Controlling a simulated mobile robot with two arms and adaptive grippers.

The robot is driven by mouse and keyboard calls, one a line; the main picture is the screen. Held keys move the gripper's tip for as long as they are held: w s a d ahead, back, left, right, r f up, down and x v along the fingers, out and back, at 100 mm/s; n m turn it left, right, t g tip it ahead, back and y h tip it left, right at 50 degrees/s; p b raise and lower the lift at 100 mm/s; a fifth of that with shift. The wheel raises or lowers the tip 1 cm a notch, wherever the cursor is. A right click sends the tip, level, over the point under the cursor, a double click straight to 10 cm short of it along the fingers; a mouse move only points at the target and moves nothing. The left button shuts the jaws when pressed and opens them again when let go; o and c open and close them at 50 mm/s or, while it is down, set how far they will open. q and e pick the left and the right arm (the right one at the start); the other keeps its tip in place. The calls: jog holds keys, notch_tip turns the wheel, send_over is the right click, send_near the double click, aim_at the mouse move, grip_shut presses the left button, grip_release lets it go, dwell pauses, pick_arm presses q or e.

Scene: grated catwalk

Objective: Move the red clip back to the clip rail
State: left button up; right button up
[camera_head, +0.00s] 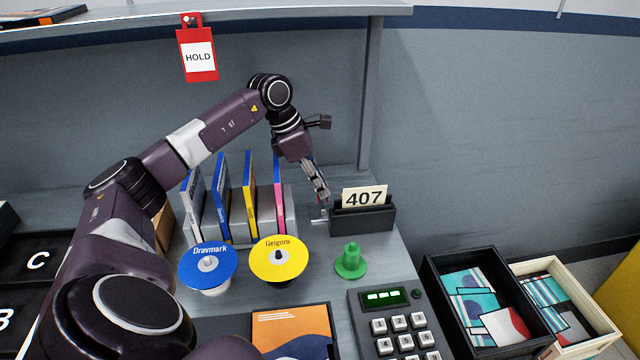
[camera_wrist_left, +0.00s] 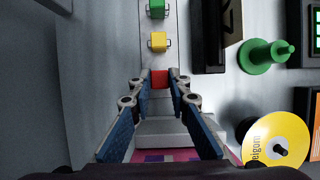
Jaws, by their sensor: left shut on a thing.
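My left gripper (camera_head: 322,196) reaches down behind the desk items, just left of the 407 card holder. In the left wrist view its fingers (camera_wrist_left: 160,80) are shut on the red clip (camera_wrist_left: 160,77), a small red block between the fingertips. The clip rail (camera_wrist_left: 146,60) is a pale strip running away from the fingertips, with a yellow clip (camera_wrist_left: 158,42) and a green clip (camera_wrist_left: 157,9) on it. The red clip lines up with the near end of the strip; I cannot tell whether it touches. In the head view the red clip cannot be made out. My right gripper is not in view.
The dark 407 card holder (camera_head: 362,221) stands close right of the gripper. Upright coloured cases (camera_head: 221,200) stand close left. In front are a blue disc (camera_head: 207,266), a yellow disc (camera_head: 278,260), a green peg (camera_head: 351,262) and a keypad (camera_head: 400,325). A red HOLD tag (camera_head: 198,55) hangs above.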

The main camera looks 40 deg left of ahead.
pick_arm(q)
jog(key=shift+f+b, duration=0.3)
jog(key=shift+f, duration=0.1)
jog(key=o, duration=0.9)
jog(key=o, duration=0.4)
jog(key=shift+r, duration=0.1)
